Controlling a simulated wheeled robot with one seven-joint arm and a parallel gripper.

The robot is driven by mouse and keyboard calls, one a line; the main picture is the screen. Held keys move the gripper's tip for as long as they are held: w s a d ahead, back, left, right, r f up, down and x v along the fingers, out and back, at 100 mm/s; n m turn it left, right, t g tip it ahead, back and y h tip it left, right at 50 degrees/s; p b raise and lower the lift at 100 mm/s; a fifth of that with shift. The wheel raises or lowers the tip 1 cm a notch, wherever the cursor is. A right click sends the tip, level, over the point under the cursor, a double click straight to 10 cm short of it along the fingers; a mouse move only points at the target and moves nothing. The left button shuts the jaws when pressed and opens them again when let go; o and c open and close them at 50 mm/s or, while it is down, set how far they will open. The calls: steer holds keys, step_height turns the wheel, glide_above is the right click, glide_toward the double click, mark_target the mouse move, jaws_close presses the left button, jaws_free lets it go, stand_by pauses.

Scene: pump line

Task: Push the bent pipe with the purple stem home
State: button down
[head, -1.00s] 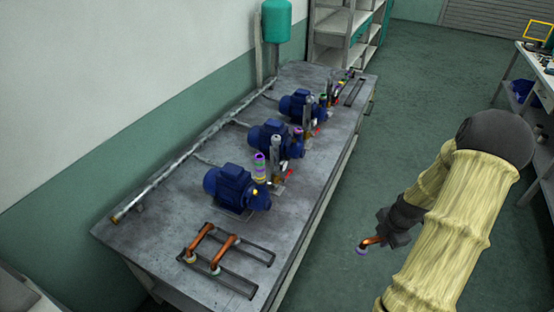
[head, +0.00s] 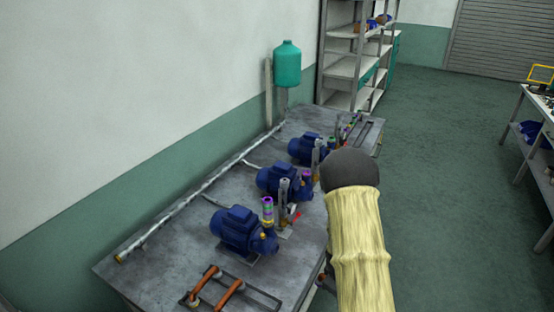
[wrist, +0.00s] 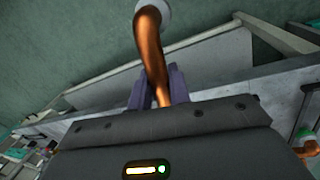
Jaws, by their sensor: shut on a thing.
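My gripper (wrist: 159,88) is shut on a copper bent pipe (wrist: 151,45) in the wrist view. The pipe runs up between the fingers and curves to a pale collar (wrist: 180,10) at the top edge; its far end is cut off. In the head view my arm hides the pipe and most of the gripper, beside the bench's right edge. The middle pump (head: 275,180) also has a short purple-topped stem (head: 305,176). The held pipe appears apart from the pumps.
A dark rack (head: 262,296) with two more copper pipes (head: 205,282) lies at the bench's near end. A third blue pump (head: 303,148) stands farther back. Grey uprights and red handles stand close beside the pumps. Green floor (head: 445,190) to the right is open.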

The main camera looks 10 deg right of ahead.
steer(key=w+a+f+m+g, duration=0.1)
steer(key=a+f+m, duration=0.1)
steer(key=a+m, duration=0.6)
steer(key=a, duration=0.3)
steer(key=shift+w+f+h, duration=0.25)
steer(key=shift+f+h, duration=0.05)
steer(key=shift+f, duration=0.05)
steer(key=shift+s, duration=0.1)
